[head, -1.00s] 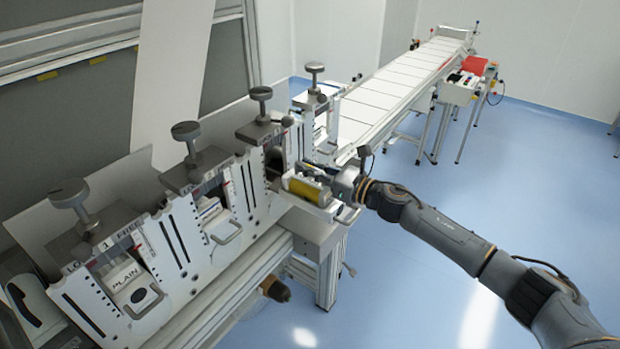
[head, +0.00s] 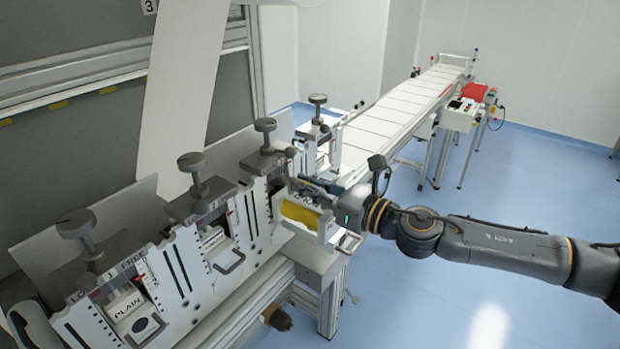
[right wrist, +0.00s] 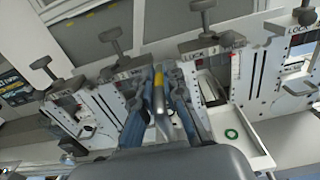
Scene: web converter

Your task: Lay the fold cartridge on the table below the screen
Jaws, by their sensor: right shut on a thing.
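The fold cartridge appears to be the white unit with a yellow roll (head: 303,213), at the front of the machine's third station in the head view. My right gripper (head: 333,190) is at its right end and is shut on it. In the right wrist view the blue fingers (right wrist: 160,95) close around a grey handle with a yellow strip. The rest of the cartridge is mostly hidden there. Whether its rear is clear of the slot cannot be told. My left gripper is not in view.
Lock knobs (head: 194,168) stand above the row of stations. A PLAIN cartridge (head: 130,308) sits in the nearest slot. A white conveyor (head: 400,108) runs back right, beside a small stand with a red item (head: 474,92). Blue floor to the right is open.

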